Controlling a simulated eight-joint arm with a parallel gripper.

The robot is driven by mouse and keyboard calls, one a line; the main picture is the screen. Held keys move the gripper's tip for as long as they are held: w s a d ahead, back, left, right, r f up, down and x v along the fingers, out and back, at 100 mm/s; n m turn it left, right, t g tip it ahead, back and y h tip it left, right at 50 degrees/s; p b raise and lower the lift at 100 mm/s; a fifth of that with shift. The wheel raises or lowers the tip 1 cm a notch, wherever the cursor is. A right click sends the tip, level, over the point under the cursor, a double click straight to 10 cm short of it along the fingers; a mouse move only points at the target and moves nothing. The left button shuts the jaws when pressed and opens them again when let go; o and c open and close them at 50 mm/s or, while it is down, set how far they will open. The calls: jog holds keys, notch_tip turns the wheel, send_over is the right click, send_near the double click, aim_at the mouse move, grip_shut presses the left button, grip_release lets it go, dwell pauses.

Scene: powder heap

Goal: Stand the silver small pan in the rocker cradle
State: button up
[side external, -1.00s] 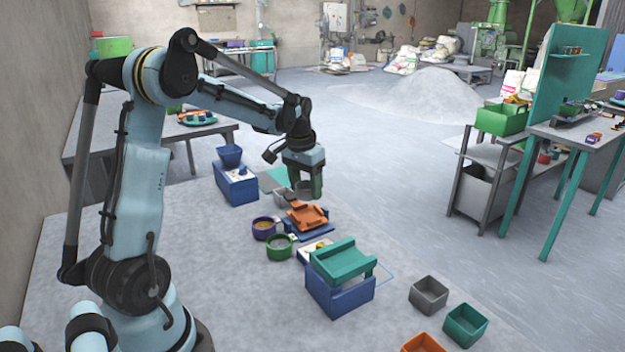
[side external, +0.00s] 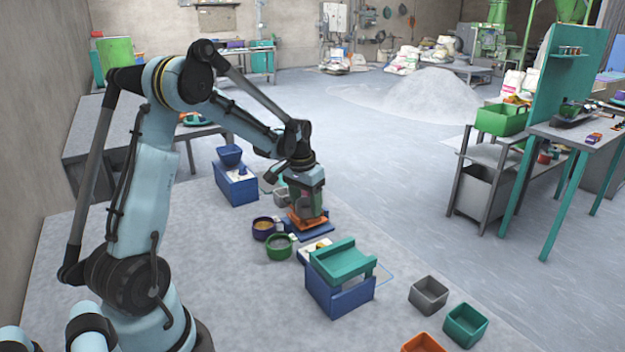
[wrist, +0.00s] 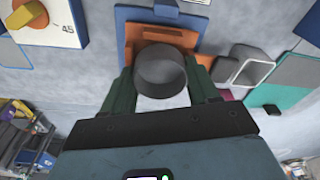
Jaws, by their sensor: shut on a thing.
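The silver small pan (wrist: 162,70) is a dark grey round cup between my gripper's two green fingers in the wrist view. My gripper (side external: 307,207) is shut on it. The rocker cradle (wrist: 150,36) is orange and lies just behind and under the pan; in the side view its orange edge (side external: 296,222) shows below my fingers. It sits on a blue base (side external: 320,231). In the side view my gripper mostly hides the pan and the cradle. I cannot tell whether the pan touches the cradle.
A purple cup (side external: 264,227) and a green cup (side external: 279,246) stand left of the cradle. A blue block with a teal top (side external: 342,262) stands in front. A blue box (side external: 236,184) stands behind left. Grey (side external: 428,294) and teal (side external: 466,323) bins stand at front right.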

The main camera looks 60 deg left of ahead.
jog(key=shift+d+f, duration=0.1)
jog(key=shift+d, duration=0.3)
dwell(0.5)
jog(key=o, duration=1)
jog(key=shift+c, duration=0.2)
jog(key=shift+o, duration=0.9)
jog(key=shift+a, duration=0.1)
jog(key=shift+o, duration=0.9)
jog(key=shift+a, duration=0.1)
jog(key=shift+r, duration=3.55)
